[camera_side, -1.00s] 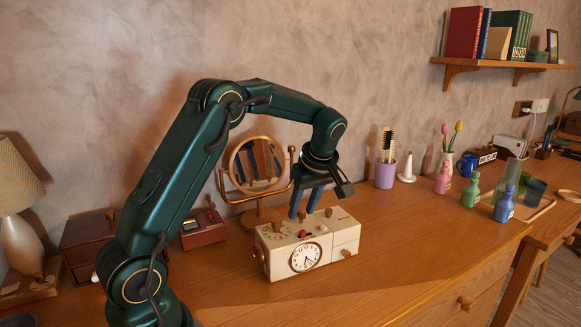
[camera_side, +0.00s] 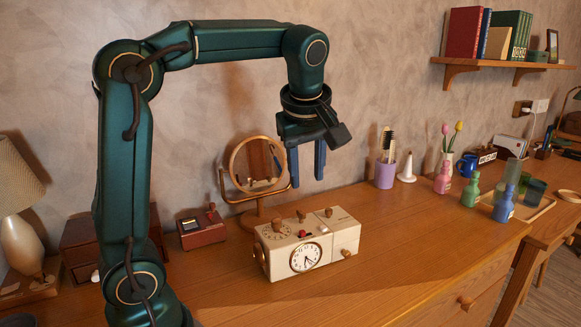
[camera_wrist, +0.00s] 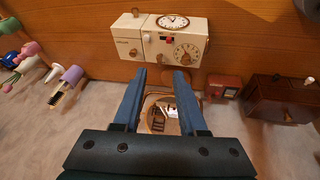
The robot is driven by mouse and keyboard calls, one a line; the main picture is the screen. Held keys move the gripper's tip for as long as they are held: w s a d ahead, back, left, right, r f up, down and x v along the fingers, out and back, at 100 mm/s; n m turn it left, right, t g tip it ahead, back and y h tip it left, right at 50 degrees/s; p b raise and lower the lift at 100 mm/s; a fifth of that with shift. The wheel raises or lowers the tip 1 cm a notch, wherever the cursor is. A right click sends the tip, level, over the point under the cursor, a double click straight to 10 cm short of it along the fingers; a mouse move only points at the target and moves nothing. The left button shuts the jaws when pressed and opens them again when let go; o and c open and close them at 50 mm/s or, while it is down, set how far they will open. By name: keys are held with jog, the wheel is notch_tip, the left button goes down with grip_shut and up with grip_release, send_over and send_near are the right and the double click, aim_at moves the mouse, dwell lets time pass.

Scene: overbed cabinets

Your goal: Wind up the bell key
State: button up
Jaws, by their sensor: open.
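A cream clock box (camera_side: 267,262) stands on the wooden desk, with a round clock face (camera_side: 306,257) on its front. Its top carries a dial with a wooden knob (camera_side: 277,226), two more wooden keys (camera_side: 301,216) (camera_side: 328,212) and a small red button. Another wooden knob (camera_side: 345,253) is on the front right. I cannot tell which one is the bell key. My gripper (camera_side: 306,182) is open and empty, pointing down above the box and apart from it. The box (camera_wrist: 124,28) also shows beyond my blue fingers (camera_wrist: 160,73) in the wrist view.
A round mirror (camera_side: 253,160) stands behind the box. A red box (camera_side: 202,231) and a dark wooden drawer box (camera_side: 82,243) are at left. A purple cup (camera_side: 385,174) with brushes and several bottles stand to the right. The desk in front is clear.

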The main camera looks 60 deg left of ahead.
jog(key=s+d+f+m+t+h, duration=0.3)
jog(key=s+d+f+m+h, duration=0.1)
jog(key=s+d+m, duration=0.6)
jog(key=shift+s+d+f, duration=0.3)
jog(key=shift+s+f, duration=0.35)
jog(key=shift+s, duration=0.4)
